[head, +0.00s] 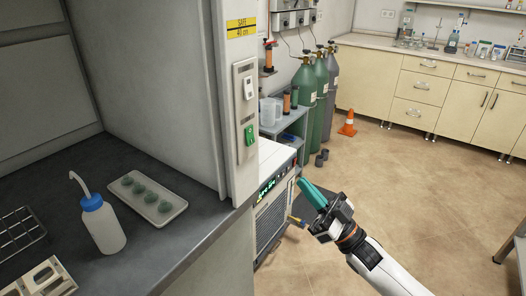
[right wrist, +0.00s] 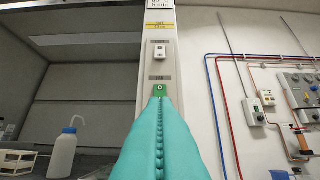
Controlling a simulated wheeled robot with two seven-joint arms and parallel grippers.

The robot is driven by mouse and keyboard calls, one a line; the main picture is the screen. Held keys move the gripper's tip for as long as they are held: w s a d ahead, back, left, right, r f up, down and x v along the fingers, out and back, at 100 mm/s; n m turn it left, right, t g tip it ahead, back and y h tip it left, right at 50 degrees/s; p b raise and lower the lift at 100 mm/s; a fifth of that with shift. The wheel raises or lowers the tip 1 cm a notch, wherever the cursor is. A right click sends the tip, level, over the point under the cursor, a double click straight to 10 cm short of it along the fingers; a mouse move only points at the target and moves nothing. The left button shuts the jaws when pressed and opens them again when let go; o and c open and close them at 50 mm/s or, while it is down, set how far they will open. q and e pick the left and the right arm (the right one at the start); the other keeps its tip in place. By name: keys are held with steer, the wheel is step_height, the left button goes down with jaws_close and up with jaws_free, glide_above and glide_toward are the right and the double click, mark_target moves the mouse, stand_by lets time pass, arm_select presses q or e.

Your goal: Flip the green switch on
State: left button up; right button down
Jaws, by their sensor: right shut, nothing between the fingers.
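The green switch (head: 249,133) sits low on a grey panel on the front post of the fume hood, below a white switch (head: 248,90). In the right wrist view the green switch (right wrist: 159,91) shows just above my fingertips, partly hidden by them. My right gripper (head: 305,181) has teal fingers and is shut and empty. In the head view it is to the right of the post and lower than the switch, apart from it. In the right wrist view the fingers (right wrist: 160,102) point toward the switch. My left gripper is not in view.
The dark hood counter (head: 185,240) carries a wash bottle (head: 103,225), a tray with several green pieces (head: 147,199) and racks. A cabinet unit with a lit display (head: 272,188) stands beyond the post. Gas cylinders (head: 305,95) and an orange cone (head: 348,124) stand farther back. Open floor lies right.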

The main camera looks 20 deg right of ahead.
mark_target(251, 137)
steer(key=p+x, duration=0.1)
steer(key=x, duration=0.3)
steer(key=f+x, duration=0.1)
steer(key=x, duration=0.3)
steer(key=w+f+p+x, duration=0.1)
steer(key=x, duration=0.3)
steer(key=shift+w+a+r+p, duration=0.1)
steer(key=shift+w+a+p, duration=0.05)
steer(key=shift+a+p, duration=0.25)
steer(key=shift+w+a, duration=0.25)
steer(key=shift+a, duration=0.05)
